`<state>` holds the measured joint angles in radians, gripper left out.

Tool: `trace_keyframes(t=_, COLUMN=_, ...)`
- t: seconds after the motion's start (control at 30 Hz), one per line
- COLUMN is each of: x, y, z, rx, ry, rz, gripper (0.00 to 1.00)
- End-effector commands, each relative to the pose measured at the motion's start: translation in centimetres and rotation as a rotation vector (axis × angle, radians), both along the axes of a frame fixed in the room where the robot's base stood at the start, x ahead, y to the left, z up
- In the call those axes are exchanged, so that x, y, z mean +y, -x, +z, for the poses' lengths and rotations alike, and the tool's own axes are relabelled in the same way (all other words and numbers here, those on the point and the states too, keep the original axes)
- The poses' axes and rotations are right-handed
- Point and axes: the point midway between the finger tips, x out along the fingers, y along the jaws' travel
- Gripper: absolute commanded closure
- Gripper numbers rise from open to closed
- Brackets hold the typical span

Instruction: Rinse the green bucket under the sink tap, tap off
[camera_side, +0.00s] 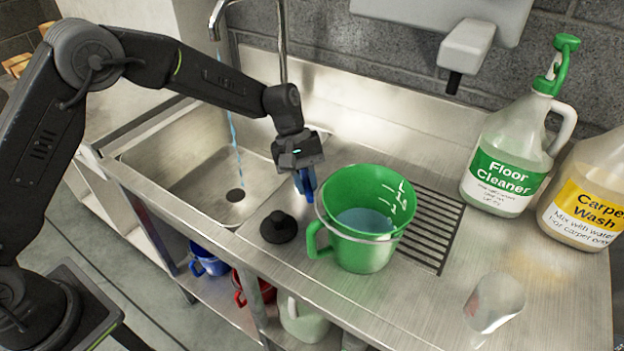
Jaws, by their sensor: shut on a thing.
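The green bucket (362,252) stands upright on the slatted drainboard to the right of the sink. It has a side handle at lower left, a thin wire bail, white markings inside and some bluish liquid in it. My gripper (306,190), with blue fingers, is shut on the bucket's left rim; the exact contact is hard to see. The sink (190,165) is at left, with a dark drain in its floor. The tap (216,22) hangs over it, and a thin blue stream of water (234,135) runs down into the basin.
A black plunger-like stopper (279,227) sits between sink and bucket. Floor Cleaner (510,160) and Carpet Wash (590,200) jugs stand at right. A clear cup (494,303) is near the front. Blue (208,262) and red (255,290) buckets sit on the shelf below.

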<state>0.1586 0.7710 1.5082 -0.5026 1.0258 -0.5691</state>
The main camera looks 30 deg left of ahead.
Motion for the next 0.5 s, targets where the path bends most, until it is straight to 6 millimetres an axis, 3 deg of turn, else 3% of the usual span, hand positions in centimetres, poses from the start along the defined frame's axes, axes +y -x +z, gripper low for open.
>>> trace_keyframes(t=0.5, x=2.8, y=1.3, z=0.1, rx=0.000, ry=0.002, rz=-0.473, gripper=1.00)
